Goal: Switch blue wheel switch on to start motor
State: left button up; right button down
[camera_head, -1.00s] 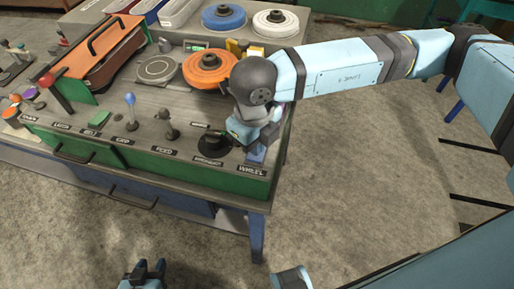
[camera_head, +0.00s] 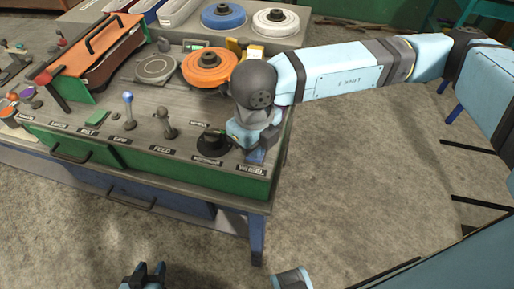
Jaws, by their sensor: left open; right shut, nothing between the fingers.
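The blue wheel switch (camera_head: 256,156) sits at the right front corner of the machine's control panel, just behind the "WHEEL" label (camera_head: 252,170). My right gripper (camera_head: 258,146) is shut at the switch, pointing down over it and covering its upper part. Whether the fingertips touch the switch is hidden. My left gripper (camera_head: 143,275) is at the bottom edge of the view, away from the panel, open and empty.
A black knob (camera_head: 212,144) stands close left of my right gripper. A grey-black lever (camera_head: 166,124) and a blue-tipped lever (camera_head: 128,108) stand further left. An orange wheel (camera_head: 209,66) lies behind.

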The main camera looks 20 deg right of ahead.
jog(key=shift+f+b, duration=0.6)
dwell(0.3)
jog(key=shift+r+p, duration=1.15)
jog(key=shift+r, duration=2.4)
